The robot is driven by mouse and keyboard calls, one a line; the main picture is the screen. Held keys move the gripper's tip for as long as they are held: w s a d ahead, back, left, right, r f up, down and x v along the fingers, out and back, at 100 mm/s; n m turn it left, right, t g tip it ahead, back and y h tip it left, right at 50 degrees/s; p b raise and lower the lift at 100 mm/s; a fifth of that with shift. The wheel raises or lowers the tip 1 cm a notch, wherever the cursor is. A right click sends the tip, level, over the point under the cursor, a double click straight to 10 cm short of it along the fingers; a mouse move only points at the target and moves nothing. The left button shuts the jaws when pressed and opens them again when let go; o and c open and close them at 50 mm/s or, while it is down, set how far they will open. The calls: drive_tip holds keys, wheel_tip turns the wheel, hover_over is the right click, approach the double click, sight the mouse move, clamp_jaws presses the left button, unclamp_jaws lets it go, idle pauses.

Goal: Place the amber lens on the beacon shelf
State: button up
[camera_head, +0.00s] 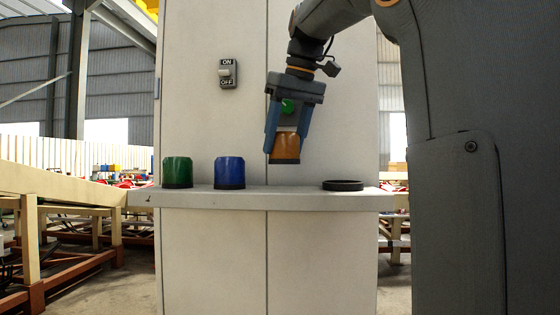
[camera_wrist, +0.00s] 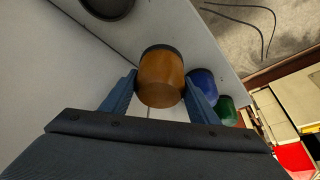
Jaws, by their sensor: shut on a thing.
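The amber lens (camera_head: 285,147) is an orange-brown cup shape with a dark rim at its lower end. My gripper (camera_head: 286,135) is shut on it and holds it slightly tilted above the beacon shelf (camera_head: 270,199). In the wrist view the amber lens (camera_wrist: 161,78) sits between the two blue fingers of my gripper (camera_wrist: 160,90). The shelf is a light grey ledge on the front of a pale cabinet. A gap shows between the lens and the shelf in the head view.
A green lens (camera_head: 177,172) and a blue lens (camera_head: 229,173) stand on the shelf at the left. A black ring (camera_head: 343,185) lies empty at the right. An ON/OFF switch (camera_head: 227,73) and a green round thing (camera_head: 288,106) are on the cabinet front.

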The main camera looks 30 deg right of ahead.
sight(285, 161)
wheel_tip(285, 161, down, 5)
drive_tip(key=shift+r+p, duration=0.1)
drive_tip(key=shift+p, duration=0.35)
drive_tip(key=shift+w+f, duration=0.1)
drive_tip(key=shift+f, duration=0.2)
drive_tip(key=shift+f, duration=0.1)
drive_tip(key=o, duration=1.1)
drive_tip(key=shift+c, duration=0.2)
drive_tip(key=shift+d, duration=0.1)
drive_tip(key=v, duration=1.2)
